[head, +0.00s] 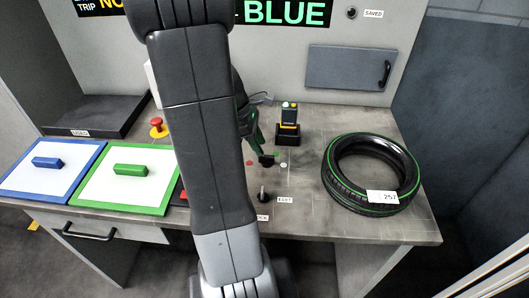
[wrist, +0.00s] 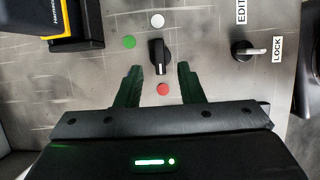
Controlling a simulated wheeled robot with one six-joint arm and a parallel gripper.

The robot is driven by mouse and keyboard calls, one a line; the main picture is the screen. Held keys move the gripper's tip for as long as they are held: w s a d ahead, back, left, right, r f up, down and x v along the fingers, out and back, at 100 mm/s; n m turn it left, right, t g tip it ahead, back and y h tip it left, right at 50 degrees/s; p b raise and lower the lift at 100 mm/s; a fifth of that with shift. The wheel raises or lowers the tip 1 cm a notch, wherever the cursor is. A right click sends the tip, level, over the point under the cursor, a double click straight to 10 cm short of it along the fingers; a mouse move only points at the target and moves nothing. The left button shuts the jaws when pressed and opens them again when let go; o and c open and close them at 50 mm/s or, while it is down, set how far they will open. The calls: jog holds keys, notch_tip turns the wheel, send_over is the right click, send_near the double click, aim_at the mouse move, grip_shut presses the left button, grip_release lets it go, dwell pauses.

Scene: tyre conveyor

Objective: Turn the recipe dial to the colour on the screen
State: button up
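The screen (head: 283,12) reads BLUE in green letters. The recipe dial (wrist: 158,55) is a black knob on the bench top; in the head view the dial (head: 267,160) shows just beyond my fingers. Around it in the wrist view are a white dot (wrist: 157,20), a green dot (wrist: 129,41) and a red dot (wrist: 162,89). I see no blue dot; my right finger may cover it. A pale mark on the knob seems to face the red dot. My gripper (wrist: 160,67) is open, its fingertips on either side of the dial, apart from it.
A switch (wrist: 245,50) beside the dial has its lever towards the LOCK label (wrist: 277,49). A yellow-black device (head: 289,117) stands behind the dial. A tyre (head: 335,185) lies at right. A red button (head: 157,126) and blue and green lidded panels (head: 110,187) are at left.

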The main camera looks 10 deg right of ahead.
aim_at(266, 155)
jog(key=shift+x, duration=2.35)
grip_shut()
